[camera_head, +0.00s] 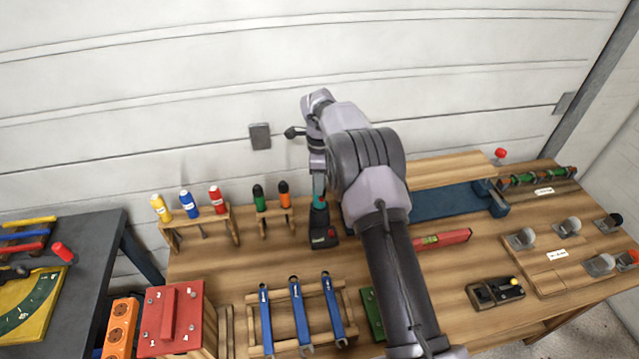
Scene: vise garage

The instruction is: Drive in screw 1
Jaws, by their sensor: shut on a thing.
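My gripper (318,183) points down behind the middle of the bench and is shut on a teal and black cordless driver (321,222). The driver is upright, its wide dark base with a red mark at or just above the bench top; I cannot tell whether it touches. My arm partly hides the gripper and the bench right of it. A red plate on a wooden block (172,318) at the front left carries several small screws near its corners. Which one is screw 1 is too small to read.
Blue wrenches on a wooden rack (300,312) lie in front. A blue vise (452,202) and red level (443,240) are right.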

